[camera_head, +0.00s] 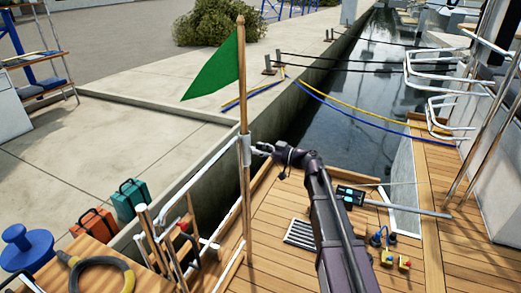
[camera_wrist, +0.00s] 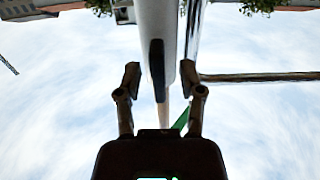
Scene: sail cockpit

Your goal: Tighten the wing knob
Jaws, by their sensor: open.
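The wing knob (camera_wrist: 157,62) shows in the wrist view as a dark, narrow, upright bar in front of a white holder tube (camera_wrist: 150,18). My gripper (camera_wrist: 160,76) is open, with one finger on each side of the knob and visible gaps to both. In the head view my gripper (camera_head: 262,148) is at the white holder (camera_head: 246,150) on the wooden flagstaff (camera_head: 242,82). The green flag (camera_head: 216,70) hangs from the upright staff. The knob cannot be made out in the head view.
Metal rails (camera_head: 190,175) run beside the staff. Wooden deck (camera_head: 285,205) lies below my arm, with a grate (camera_head: 301,233) on it. Green (camera_head: 129,198) and orange (camera_head: 93,222) cases stand on the quay at left. A horizontal bar (camera_wrist: 258,77) extends right in the wrist view.

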